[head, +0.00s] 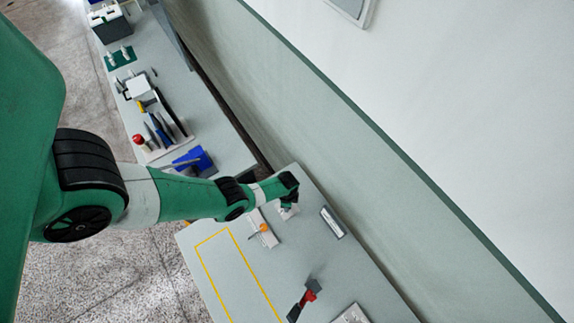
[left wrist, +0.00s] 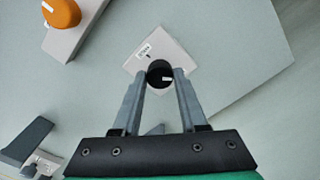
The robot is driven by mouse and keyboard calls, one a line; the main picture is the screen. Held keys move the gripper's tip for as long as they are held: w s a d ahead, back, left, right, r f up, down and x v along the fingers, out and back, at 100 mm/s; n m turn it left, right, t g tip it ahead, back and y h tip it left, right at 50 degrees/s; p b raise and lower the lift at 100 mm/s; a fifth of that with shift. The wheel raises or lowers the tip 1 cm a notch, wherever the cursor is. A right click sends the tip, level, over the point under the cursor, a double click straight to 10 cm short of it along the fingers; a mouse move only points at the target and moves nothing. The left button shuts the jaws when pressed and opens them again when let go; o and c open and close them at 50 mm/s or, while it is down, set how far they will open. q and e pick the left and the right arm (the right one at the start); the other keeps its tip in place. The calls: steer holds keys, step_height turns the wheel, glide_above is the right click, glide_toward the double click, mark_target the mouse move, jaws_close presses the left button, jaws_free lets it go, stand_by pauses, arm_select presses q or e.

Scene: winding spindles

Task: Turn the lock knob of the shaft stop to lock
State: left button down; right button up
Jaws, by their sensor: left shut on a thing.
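The shaft stop's black round lock knob (left wrist: 158,78) sits on a pale grey block (left wrist: 172,48) with a small label, in the left wrist view. My left gripper (left wrist: 160,72) is shut on the knob, one finger on each side. In the head view my left gripper (head: 290,204) reaches down onto the far part of the table, over a pale block (head: 287,214). The arm and gripper hide most of the knob there. I cannot read the knob's lock position. My right gripper is in neither view.
A grey block with an orange knob (head: 263,228) stands close by; the orange knob shows in the left wrist view (left wrist: 60,12). A labelled plate (head: 332,222) and a red-and-black part (head: 309,291) lie on the table. The yellow-outlined area (head: 235,275) is clear.

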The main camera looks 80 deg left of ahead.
arm_select(q)
steer(key=shift+m, duration=2)
steer(key=shift+c, duration=2.2)
jaws_free()
